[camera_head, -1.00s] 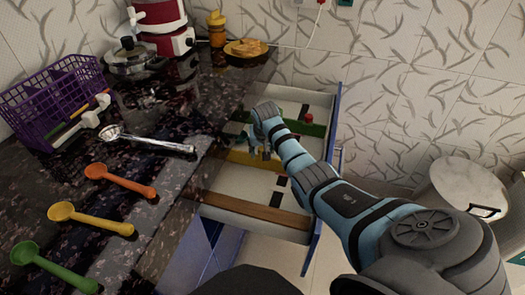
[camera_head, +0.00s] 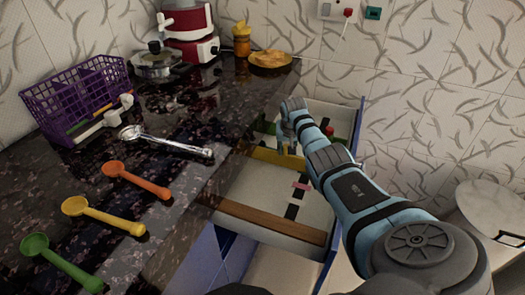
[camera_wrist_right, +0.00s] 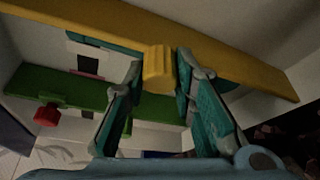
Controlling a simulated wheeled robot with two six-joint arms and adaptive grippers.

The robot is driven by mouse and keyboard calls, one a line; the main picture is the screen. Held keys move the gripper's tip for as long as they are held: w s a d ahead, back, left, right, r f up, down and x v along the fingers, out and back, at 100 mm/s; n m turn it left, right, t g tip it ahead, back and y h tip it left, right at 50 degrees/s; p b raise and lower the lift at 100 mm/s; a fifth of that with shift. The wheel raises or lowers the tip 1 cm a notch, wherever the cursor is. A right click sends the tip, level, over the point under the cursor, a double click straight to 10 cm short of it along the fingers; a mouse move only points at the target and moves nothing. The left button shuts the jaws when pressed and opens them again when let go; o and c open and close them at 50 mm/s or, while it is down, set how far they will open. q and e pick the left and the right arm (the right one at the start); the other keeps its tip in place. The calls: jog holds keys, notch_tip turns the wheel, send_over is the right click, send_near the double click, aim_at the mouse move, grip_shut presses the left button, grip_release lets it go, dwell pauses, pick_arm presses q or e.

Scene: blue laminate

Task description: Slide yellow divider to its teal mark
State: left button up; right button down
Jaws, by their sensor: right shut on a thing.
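The yellow divider (camera_head: 270,155) stands across the open drawer; it also shows in the right wrist view (camera_wrist_right: 235,67). My right gripper (camera_head: 288,148) reaches down to it, shut on its yellow knob (camera_wrist_right: 158,70), with a finger on each side in the wrist view. A teal strip (camera_wrist_right: 88,40) lies on the drawer floor close beside the divider in the wrist view, partly covered by its edge. I cannot make out this teal strip in the head view. A pink mark (camera_head: 300,186) lies on the floor between the yellow divider and the brown wooden one. My left gripper is not in view.
A green divider (camera_wrist_right: 50,87) with a red knob (camera_wrist_right: 46,115) stands further back in the drawer. A brown wooden divider (camera_head: 270,222) is nearer the front. The dark counter (camera_head: 200,190) borders the drawer on the left, holding spoons and a purple basket (camera_head: 75,95).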

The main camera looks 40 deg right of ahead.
jog(key=shift+d, duration=0.3)
jog(key=shift+r, duration=0.1)
jog(key=shift+d, duration=0.1)
jog(key=shift+s, duration=0.1)
jog(key=c, duration=1.5)
grip_release()
jog(key=shift+d, duration=0.1)
jog(key=shift+o, duration=0.8)
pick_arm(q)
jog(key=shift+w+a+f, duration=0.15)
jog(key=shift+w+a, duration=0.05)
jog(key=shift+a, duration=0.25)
pick_arm(e)
jog(key=v, duration=1.1)
jog(key=shift+r, duration=0.3)
